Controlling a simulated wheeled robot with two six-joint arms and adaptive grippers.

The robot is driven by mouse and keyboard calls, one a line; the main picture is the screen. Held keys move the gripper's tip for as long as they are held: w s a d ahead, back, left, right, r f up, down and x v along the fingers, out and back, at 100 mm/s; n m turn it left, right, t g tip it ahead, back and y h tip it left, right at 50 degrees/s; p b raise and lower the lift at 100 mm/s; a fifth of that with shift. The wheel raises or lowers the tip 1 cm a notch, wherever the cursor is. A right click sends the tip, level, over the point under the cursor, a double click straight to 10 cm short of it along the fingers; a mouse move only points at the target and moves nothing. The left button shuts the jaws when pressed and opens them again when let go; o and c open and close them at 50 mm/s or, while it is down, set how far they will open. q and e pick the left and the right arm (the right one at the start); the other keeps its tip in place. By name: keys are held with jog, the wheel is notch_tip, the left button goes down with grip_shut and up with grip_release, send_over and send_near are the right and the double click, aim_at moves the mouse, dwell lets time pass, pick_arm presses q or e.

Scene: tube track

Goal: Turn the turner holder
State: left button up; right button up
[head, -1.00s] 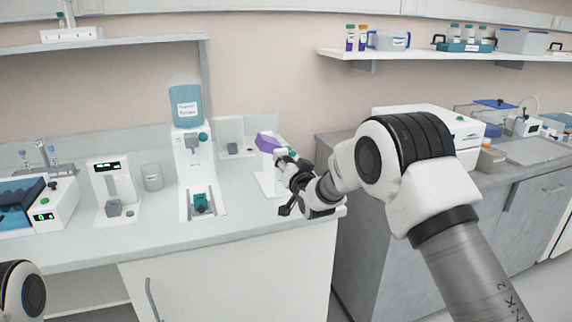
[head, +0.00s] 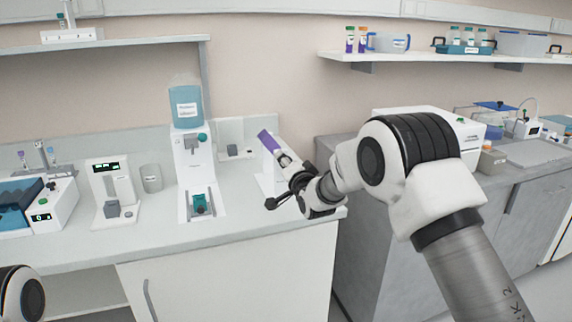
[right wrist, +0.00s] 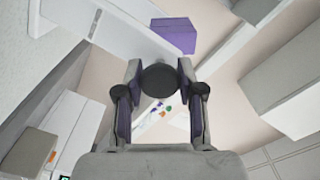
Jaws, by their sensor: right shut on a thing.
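The turner holder, a white stand with a purple block (head: 269,141) on top, stands near the right end of the white counter. The purple block is tilted, its upper end leaning left. My right gripper (head: 290,170) is in front of the stand and hides part of it. In the right wrist view, my right gripper (right wrist: 160,75) is shut on a dark round knob (right wrist: 160,80), apparently part of the turner holder. The purple block (right wrist: 174,36) shows just beyond the knob. My left gripper is out of view; only part of my left arm shows at lower left.
A dispenser with a blue bottle (head: 186,104) stands left of the holder. A small white device (head: 232,138) is behind, near the wall. A beaker (head: 152,178) and another white device (head: 110,190) are further left. The counter front between dispenser and holder is clear.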

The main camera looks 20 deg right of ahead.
jog(key=shift+f+m, duration=0.1)
jog(key=shift+m, duration=0.7)
jog(key=o, duration=1.2)
jog(key=shift+c, duration=0.2)
jog(key=s, duration=1.2)
jog(key=shift+d, duration=0.2)
jog(key=w+p, duration=0.1)
jog(key=p, duration=0.1)
jog(key=w+r+p, duration=0.1)
jog(key=w+p, duration=0.1)
jog(key=shift+w+a+r+p, duration=0.15)
jog(key=shift+w+r+p, duration=0.05)
jog(key=shift+p, duration=0.2)
jog(key=w, duration=0.3)
jog(key=w+f+p, duration=0.1)
jog(key=w, duration=0.5)
jog(key=shift+a+f, duration=0.1)
jog(key=shift+f, duration=0.05)
